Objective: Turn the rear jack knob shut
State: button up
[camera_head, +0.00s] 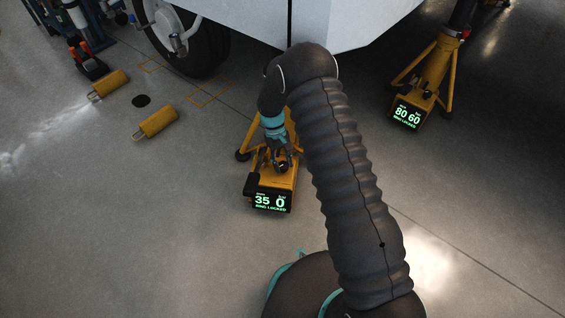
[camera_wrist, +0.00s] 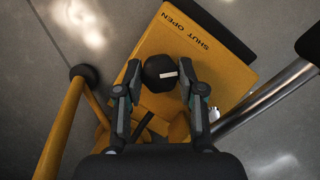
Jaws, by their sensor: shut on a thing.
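The near jack is a yellow unit (camera_head: 285,180) on splayed legs, with a lit panel (camera_head: 270,202) reading "35", "0" and "RING LOCKED". Its black knob (camera_wrist: 160,73) has a white mark, which lies nearly level in the wrist view, toward the knob's right side. "SHUT" and "OPEN" (camera_wrist: 186,26) are printed on the yellow plate (camera_wrist: 215,68) beyond the knob. My gripper (camera_wrist: 160,76) is shut on the knob, one finger on each side. In the head view my gripper (camera_head: 281,160) is over the jack's top, and the knob is hard to make out there.
A second yellow jack (camera_head: 425,85) at upper right has a panel reading "80", "60", "RING LOCKED". A white aircraft body (camera_head: 350,20) and a wheel (camera_head: 190,40) are above and behind. Two yellow chocks (camera_head: 157,122) lie at left. Floor at the lower left is clear.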

jog(key=o, duration=1.1)
